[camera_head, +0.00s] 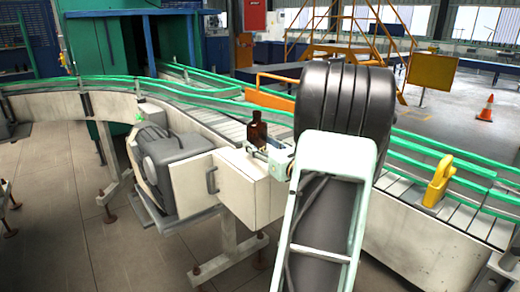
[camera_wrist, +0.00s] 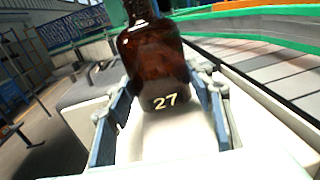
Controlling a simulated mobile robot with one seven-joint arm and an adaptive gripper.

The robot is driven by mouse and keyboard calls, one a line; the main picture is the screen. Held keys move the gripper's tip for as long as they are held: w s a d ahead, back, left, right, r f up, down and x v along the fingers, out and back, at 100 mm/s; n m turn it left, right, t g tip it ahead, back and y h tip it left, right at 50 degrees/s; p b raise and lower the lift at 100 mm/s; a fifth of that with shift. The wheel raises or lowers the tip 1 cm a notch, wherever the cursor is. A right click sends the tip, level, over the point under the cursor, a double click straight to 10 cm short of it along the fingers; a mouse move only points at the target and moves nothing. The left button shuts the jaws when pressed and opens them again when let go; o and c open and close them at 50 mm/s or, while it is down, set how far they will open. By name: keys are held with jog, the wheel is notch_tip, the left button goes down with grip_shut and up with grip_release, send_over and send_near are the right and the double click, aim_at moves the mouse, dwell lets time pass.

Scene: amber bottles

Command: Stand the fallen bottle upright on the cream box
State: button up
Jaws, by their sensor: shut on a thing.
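The amber bottle (camera_head: 257,132) is upright, neck up, over the top of the cream box (camera_head: 232,192) in the head view. In the wrist view the brown bottle (camera_wrist: 156,62) stands between the fingers, with the number 27 near its base. My gripper (camera_head: 259,149) is shut on the bottle low on its body; its two blue-grey fingers (camera_wrist: 162,88) lie along either side. The pale top of the box shows below the bottle. I cannot tell whether the base touches the box.
A conveyor (camera_head: 220,118) with green rails runs behind the box. A grey motor (camera_head: 175,150) sits left of the box. A yellow bracket (camera_head: 438,180) stands on the conveyor edge at right. My arm hides part of the conveyor.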

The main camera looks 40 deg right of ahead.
jog(key=shift+f, duration=0.5)
jog(key=shift+f, duration=0.2)
jog(key=o, duration=1.2)
jog(key=shift+r, duration=0.1)
jog(key=shift+s+r, duration=0.1)
jog(key=shift+s, duration=0.1)
jog(key=v, duration=1.1)
jog(key=shift+s+a, duration=0.1)
jog(key=shift+s, duration=0.3)
